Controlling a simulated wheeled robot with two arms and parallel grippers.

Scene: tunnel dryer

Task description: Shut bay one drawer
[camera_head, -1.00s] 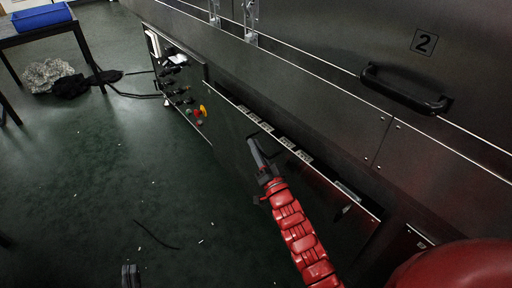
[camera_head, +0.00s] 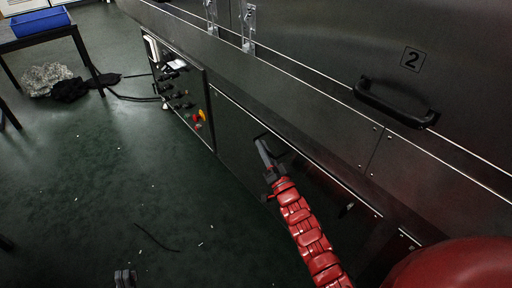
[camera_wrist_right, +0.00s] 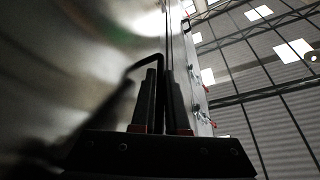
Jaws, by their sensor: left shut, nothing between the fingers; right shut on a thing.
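The bay one drawer (camera_head: 236,132) is a long dark metal front low on the machine, below the upper panels. Its top edge now lies close along the body, with only a thin bright line showing; I cannot tell whether a small gap remains. My right gripper (camera_head: 263,150), on the red arm, is at the drawer front, shut on its black handle (camera_wrist_right: 148,58). The fingers (camera_wrist_right: 161,98) stand around the handle bar in the right wrist view. Part of the handle is hidden by the gripper.
A door marked 2 with a black handle (camera_head: 394,104) is above right. A control panel with knobs and a yellow-red button (camera_head: 200,118) is left of the drawer. A table with a blue bin (camera_head: 40,21) stands far left. Green floor between is mostly open, with a thin cable (camera_head: 155,238).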

